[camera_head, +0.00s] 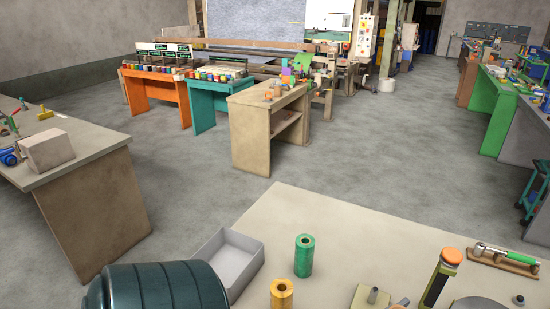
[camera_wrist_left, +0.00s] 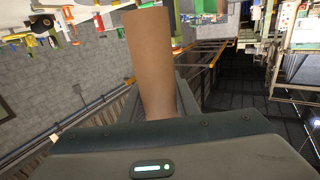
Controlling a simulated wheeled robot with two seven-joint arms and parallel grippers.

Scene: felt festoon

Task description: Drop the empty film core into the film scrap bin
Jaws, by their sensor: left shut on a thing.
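A plain brown tube, the film core (camera_wrist_left: 150,60), stands up from my left gripper (camera_wrist_left: 158,98) in the left wrist view. The gripper is shut on its lower end, and the fingers are partly hidden behind the tube and the dark housing. The head view does not clearly show the left gripper or the core. A dark teal ribbed rounded shape (camera_head: 160,287) fills the head view's bottom left; I cannot tell whether it is the film scrap bin or part of me. My right gripper is in neither view.
The near table (camera_head: 340,240) holds an open grey box (camera_head: 228,258), a green roll (camera_head: 304,256), a yellow roll (camera_head: 282,294) and an orange-topped tool (camera_head: 442,275). A bench (camera_head: 85,155) with a cardboard box (camera_head: 48,150) stands left. Grey floor (camera_head: 370,150) beyond is open.

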